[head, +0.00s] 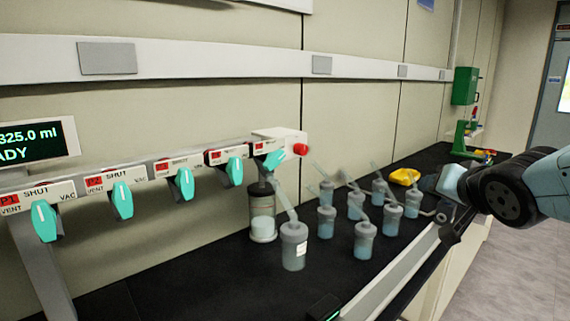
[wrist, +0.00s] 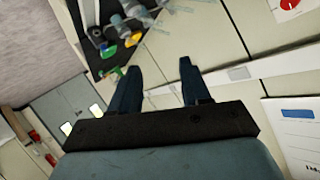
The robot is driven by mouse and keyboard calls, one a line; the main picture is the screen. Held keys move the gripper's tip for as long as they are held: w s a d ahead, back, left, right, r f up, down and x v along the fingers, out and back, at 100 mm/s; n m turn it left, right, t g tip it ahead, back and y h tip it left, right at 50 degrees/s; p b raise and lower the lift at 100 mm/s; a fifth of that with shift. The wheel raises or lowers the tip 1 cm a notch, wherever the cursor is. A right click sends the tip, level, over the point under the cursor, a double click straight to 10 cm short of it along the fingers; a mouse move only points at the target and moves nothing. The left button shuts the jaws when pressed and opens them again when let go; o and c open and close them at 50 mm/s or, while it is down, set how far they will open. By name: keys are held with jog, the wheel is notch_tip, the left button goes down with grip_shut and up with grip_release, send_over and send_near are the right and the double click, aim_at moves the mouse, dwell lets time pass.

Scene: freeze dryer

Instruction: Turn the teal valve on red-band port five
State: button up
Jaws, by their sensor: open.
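A row of teal valves hangs along the white manifold (head: 170,165) in the head view. The far-end teal valve (head: 274,159), fifth from the left, sits beside a red-banded label (head: 260,146); its number is too small to read. Its handle is tilted, while the nearer teal valves, such as the first (head: 44,222), hang roughly upright. My gripper (wrist: 158,78) is open and empty in the wrist view. My arm is at the right of the head view, well apart from the valves.
Several grey-lidded flasks with tubes, one at the front (head: 294,248), stand on the black bench (head: 190,270) right of the manifold. A red knob (head: 301,150) is near the far valve. A yellow object (head: 405,176) and green stand (head: 462,138) are farther back.

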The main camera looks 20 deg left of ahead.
jog(key=a+n+y, duration=0.1)
jog(key=a+y, duration=0.6)
jog(key=a, duration=0.6)
jog(key=n+g+y, duration=0.1)
jog(key=g+y, duration=0.3)
jog(key=y, duration=0.1)
send_near(277, 161)
jog(key=x, duration=0.8)
jog(key=shift+w+a, duration=0.1)
jog(key=shift+a, duration=0.15)
grip_shut()
jog(key=shift+d, duration=0.15)
